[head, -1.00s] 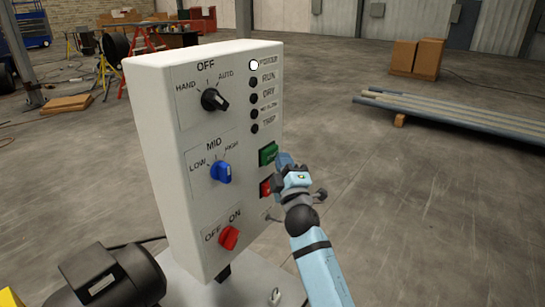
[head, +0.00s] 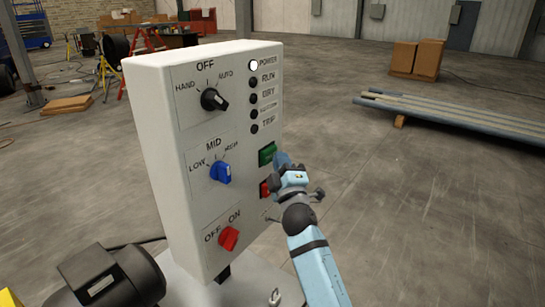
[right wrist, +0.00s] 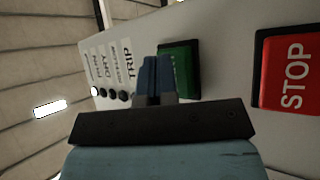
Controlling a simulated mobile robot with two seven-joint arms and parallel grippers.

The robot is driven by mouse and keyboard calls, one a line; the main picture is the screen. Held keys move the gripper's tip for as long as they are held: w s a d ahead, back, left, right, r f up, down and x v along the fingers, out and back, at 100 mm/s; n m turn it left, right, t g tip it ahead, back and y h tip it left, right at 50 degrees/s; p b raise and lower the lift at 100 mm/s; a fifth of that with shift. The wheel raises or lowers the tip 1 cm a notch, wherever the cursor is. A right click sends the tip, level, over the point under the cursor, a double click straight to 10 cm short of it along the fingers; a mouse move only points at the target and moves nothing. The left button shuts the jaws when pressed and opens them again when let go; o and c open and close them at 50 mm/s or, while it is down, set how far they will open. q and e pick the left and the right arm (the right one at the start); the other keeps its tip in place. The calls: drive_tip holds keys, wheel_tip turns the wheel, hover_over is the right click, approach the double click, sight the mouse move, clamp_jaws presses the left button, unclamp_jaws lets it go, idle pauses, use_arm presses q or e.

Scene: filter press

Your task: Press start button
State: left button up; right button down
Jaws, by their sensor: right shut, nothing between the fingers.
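The white control panel (head: 160,150) stands upright in the head view. Its green button (head: 267,153) is on the right side of the face, above the red button (head: 265,189). The right wrist view shows the green button (right wrist: 180,72) partly hidden behind my fingers, and the red STOP button (right wrist: 287,72) to its right. My right gripper (head: 282,160) is shut and empty, its fingertips close beside the green button. In the right wrist view the blue fingers (right wrist: 155,75) overlap the green button's left edge; I cannot tell whether they touch it. My left gripper is not in view.
The panel also carries a black knob (head: 213,99), a blue knob (head: 221,172), a red knob (head: 228,238) and several indicator lamps; the top POWER lamp (head: 253,65) is lit white. A dark motor (head: 107,278) sits at lower left.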

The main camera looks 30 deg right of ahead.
drive_tip(key=shift+w+a, duration=0.1)
drive_tip(key=shift+w, duration=0.15)
drive_tip(key=shift+s, duration=0.1)
idle(0.4)
drive_tip(key=shift+s+d, duration=0.35)
drive_tip(key=shift+s, duration=0.5)
drive_tip(key=shift+s+d+p, duration=0.25)
drive_tip(key=shift+s+d, duration=0.05)
drive_tip(key=shift+s, duration=0.45)
drive_tip(key=shift+s+d+p, duration=0.3)
drive_tip(key=shift+s+d, duration=0.05)
drive_tip(key=shift+s, duration=0.45)
drive_tip(key=shift+s+d+p, duration=0.25)
drive_tip(key=shift+s+d, duration=0.05)
drive_tip(key=shift+s, duration=0.45)
